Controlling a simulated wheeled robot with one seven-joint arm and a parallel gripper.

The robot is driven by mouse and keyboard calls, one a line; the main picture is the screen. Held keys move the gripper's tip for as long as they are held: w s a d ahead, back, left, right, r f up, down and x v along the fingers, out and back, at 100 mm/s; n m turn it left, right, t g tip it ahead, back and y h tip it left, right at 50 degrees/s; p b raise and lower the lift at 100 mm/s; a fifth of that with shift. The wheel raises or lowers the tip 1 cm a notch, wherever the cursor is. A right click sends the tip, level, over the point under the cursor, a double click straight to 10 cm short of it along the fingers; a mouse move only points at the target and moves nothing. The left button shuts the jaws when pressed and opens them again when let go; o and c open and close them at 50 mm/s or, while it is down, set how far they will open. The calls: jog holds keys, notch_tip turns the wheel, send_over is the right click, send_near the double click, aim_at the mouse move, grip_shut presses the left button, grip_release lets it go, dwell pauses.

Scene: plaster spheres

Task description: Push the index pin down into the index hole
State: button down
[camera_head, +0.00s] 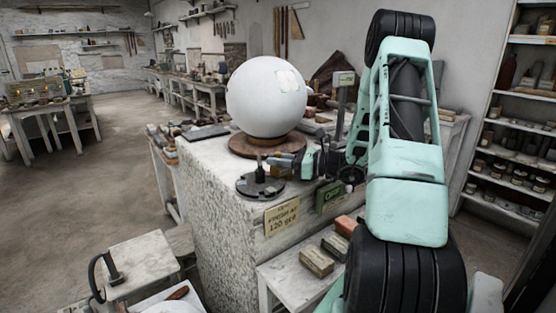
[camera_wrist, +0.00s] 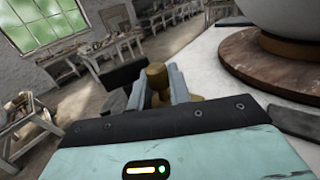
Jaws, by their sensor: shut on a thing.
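The index pin (camera_wrist: 157,78) is brass with a rounded top, and it stands between my gripper's fingers in the wrist view. In the head view the pin (camera_head: 259,160) shows as a small upright piece above a dark round base (camera_head: 248,187) at the corner of the stone block. My gripper (camera_head: 269,163) reaches in from the right, level, and is shut on the pin. The index hole is hidden, so I cannot tell how deep the pin sits.
A large white plaster sphere (camera_head: 265,96) rests on a round wooden turntable (camera_head: 240,148) just behind my gripper. A tan lettered plate (camera_head: 282,216) and a green tag (camera_head: 329,196) are at the block's front edge. Open floor lies to the left.

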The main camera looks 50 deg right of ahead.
jog(key=shift+f, duration=0.45)
jog(key=c, duration=1.2)
grip_release()
jog(key=shift+r+p, duration=1.4)
jog(key=shift+r, duration=0.65)
